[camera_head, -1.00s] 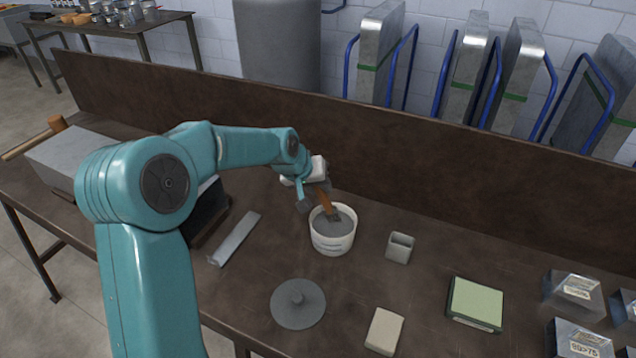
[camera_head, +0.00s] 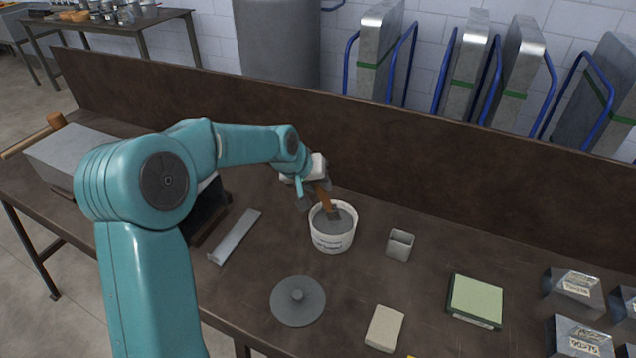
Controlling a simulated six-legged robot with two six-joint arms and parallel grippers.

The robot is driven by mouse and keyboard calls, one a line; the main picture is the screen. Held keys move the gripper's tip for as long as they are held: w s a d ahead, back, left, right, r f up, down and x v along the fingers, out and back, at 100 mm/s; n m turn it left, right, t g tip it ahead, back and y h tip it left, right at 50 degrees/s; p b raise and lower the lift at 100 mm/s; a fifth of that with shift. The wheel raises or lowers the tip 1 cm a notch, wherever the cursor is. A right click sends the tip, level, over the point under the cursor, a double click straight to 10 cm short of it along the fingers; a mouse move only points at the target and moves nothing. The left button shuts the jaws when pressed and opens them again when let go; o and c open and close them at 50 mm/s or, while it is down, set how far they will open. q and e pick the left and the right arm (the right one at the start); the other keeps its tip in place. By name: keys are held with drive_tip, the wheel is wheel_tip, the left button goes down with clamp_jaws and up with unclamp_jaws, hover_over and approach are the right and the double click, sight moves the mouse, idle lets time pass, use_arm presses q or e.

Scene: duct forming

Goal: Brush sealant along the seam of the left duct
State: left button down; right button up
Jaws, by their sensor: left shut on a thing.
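My left gripper (camera_head: 313,193) is shut on a brush with a brown handle (camera_head: 323,196). The brush points down into an open white tub (camera_head: 333,239) of grey sealant (camera_head: 329,222), with its dark tip at or just above the sealant; I cannot tell how deep. Ducts lie behind my left arm: a grey metal one (camera_head: 70,150) at the left of the bench shows partly, and my arm hides the rest. No seam shows clearly. My right gripper is not in view.
A grey lid (camera_head: 298,301), a metal strip (camera_head: 235,236), a small cup (camera_head: 400,245), a beige block (camera_head: 384,328) and a green pad (camera_head: 475,299) lie on the bench (camera_head: 430,290). A mallet (camera_head: 35,135) rests far left. A backboard (camera_head: 420,160) runs behind. Metal boxes (camera_head: 573,285) stand right.

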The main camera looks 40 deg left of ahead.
use_arm(q)
drive_tip(key=shift+f+b, duration=0.45)
idle(1.3)
wheel_tip(320, 180, up, 6)
drive_tip(key=p, duration=0.4)
drive_tip(key=shift+f, duration=0.1)
drive_tip(key=shift+r+p, duration=0.5)
drive_tip(key=shift+r, duration=0.25)
drive_tip(key=shift+f, duration=0.1)
